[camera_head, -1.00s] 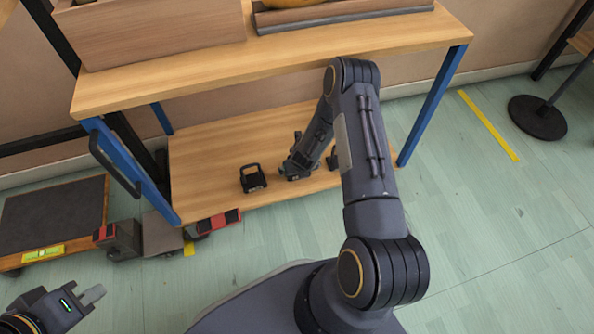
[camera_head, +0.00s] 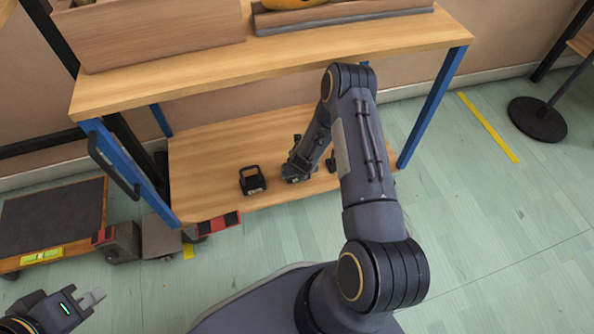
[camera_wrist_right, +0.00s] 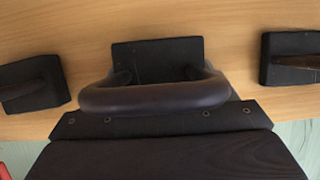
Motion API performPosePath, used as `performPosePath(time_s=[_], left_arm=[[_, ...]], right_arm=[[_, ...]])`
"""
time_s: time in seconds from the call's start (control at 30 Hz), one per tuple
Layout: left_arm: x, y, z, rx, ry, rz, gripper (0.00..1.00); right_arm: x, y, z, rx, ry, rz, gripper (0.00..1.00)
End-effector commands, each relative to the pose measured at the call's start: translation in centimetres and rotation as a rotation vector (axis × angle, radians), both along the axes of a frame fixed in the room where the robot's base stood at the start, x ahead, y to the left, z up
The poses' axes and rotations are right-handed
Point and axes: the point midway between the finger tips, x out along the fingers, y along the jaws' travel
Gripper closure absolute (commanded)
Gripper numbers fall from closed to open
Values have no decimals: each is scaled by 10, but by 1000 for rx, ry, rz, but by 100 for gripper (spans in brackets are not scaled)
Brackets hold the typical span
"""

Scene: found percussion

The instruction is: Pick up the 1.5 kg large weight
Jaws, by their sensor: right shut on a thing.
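Several dark weights with handles stand in a row on the lower wooden shelf (camera_head: 205,150). The left weight (camera_head: 252,182) has an upright handle; it also shows at the left edge of the wrist view (camera_wrist_right: 35,92). The right weight (camera_head: 332,163) shows at the wrist view's right edge (camera_wrist_right: 290,72). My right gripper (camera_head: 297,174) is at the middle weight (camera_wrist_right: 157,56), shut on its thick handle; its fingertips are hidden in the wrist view. No mass marking is readable. My left gripper (camera_head: 93,298) is low at the left, far from the shelf; its jaw gap is unclear.
The upper shelf (camera_head: 270,62) overhangs the weights and carries a wooden box (camera_head: 150,38) and a tray (camera_head: 340,14). A blue leg (camera_head: 432,105) stands right of my right arm. A low dark-topped platform (camera_head: 50,220) lies left.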

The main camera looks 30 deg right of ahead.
Motion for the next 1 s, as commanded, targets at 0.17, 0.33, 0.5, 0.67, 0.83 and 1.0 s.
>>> performPosePath(time_s=[0.17,0.33,0.5,0.67,0.83,1.0], left_arm=[[0,0,0,0,0,0,100],[0,0,1,0,0,0,100],[0,0,7,0,0,0,100],[0,0,16,0,0,0,100],[0,0,26,0,0,0,100],[0,0,37,0,0,0,100]], right_arm=[[2,0,2,-2,-6,0,94],[2,0,4,-2,-6,0,94],[3,-1,17,-3,-7,1,94],[1,-1,40,-2,-7,1,94],[-23,4,66,1,-4,-1,94],[-49,10,99,-1,-5,0,94]])
